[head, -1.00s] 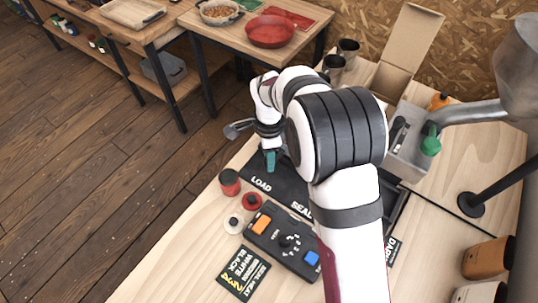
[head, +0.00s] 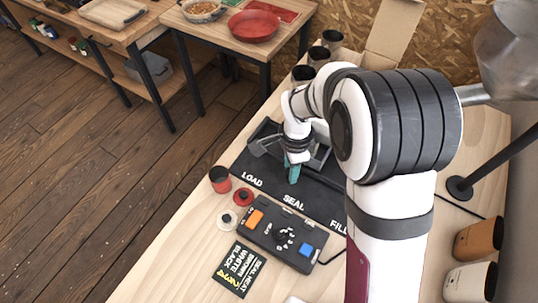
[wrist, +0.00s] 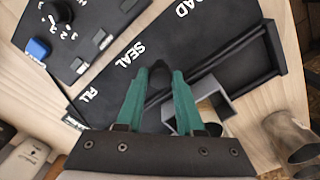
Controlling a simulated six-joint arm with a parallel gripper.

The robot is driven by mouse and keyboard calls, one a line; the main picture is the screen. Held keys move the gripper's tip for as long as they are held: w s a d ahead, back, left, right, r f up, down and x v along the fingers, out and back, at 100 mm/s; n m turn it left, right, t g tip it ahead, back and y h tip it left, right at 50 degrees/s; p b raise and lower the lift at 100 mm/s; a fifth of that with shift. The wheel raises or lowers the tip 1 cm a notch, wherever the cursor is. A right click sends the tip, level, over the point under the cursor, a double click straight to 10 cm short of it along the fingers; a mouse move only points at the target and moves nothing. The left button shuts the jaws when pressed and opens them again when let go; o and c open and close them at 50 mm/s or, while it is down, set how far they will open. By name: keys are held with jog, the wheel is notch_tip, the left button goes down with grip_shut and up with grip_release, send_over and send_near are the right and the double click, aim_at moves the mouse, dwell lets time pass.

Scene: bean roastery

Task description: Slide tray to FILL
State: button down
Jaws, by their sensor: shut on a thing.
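My gripper (head: 292,172), with teal fingers, is over the black station board (head: 325,202), behind the word SEAL. In the wrist view my gripper (wrist: 158,85) has its fingertips closed on a small dark knob-like handle (wrist: 159,74). The grey square-walled tray (wrist: 205,86) is beside the fingers there, with a rounded metallic thing showing inside it. The fingers partly cover the tray, so its join to the handle is hidden. FILL is printed farther along the board, to the right in the head view; my arm hides the board's far right end.
A control box (head: 283,235) with orange and blue buttons lies in front of the board. Several metal cups (head: 303,76) stand behind. A black rail frame (wrist: 240,65) borders the board.

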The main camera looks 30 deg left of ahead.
jog(key=d, duration=1.7)
jog(key=shift+d, duration=0.1)
jog(key=c, duration=0.5)
grip_release()
notch_tip(320, 180, up, 16)
jog(key=shift+f, duration=0.1)
